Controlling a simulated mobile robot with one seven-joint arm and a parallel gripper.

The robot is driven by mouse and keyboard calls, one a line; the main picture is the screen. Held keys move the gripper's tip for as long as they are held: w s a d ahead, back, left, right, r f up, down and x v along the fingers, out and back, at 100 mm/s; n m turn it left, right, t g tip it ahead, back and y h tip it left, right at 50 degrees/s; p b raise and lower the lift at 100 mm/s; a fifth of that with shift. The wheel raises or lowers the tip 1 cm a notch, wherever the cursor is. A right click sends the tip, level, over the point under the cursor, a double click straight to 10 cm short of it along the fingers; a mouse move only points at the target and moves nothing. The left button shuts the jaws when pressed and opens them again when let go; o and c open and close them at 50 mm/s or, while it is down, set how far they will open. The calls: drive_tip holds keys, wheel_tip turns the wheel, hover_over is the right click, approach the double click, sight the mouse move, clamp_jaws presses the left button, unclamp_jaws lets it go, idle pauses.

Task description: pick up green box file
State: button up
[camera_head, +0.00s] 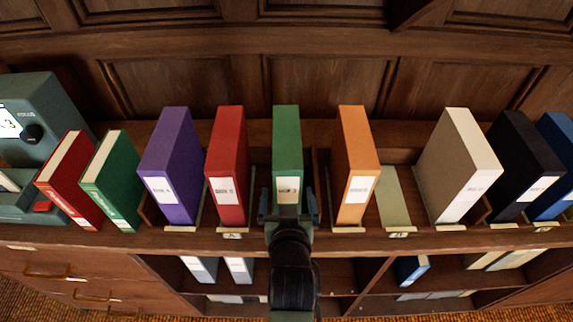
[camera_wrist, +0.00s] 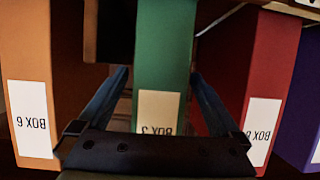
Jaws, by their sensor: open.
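The green box file (camera_head: 287,150) stands upright on the shelf in the middle of the row, with a white label low on its spine. In the wrist view the green box file (camera_wrist: 164,55) fills the middle, and its label appears upside down. My gripper (camera_head: 289,200) is in front of the file's lower spine. In the wrist view my gripper (camera_wrist: 159,73) is open, one blue finger to each side of the file. I cannot tell how far the fingertips reach along its sides. The gripper body hides the lower end of the label.
A red box file (camera_head: 228,160) and a purple one (camera_head: 172,165) stand to the left, an orange one (camera_head: 356,160) to the right. Narrow gaps separate the green file from red and orange. A thinner green book (camera_head: 112,175) leans farther left. A wooden panel wall rises behind.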

drive_tip(key=shift+x, duration=0.95)
clamp_jaws()
drive_tip(key=shift+w+r, duration=0.1)
drive_tip(key=shift+r, duration=0.2)
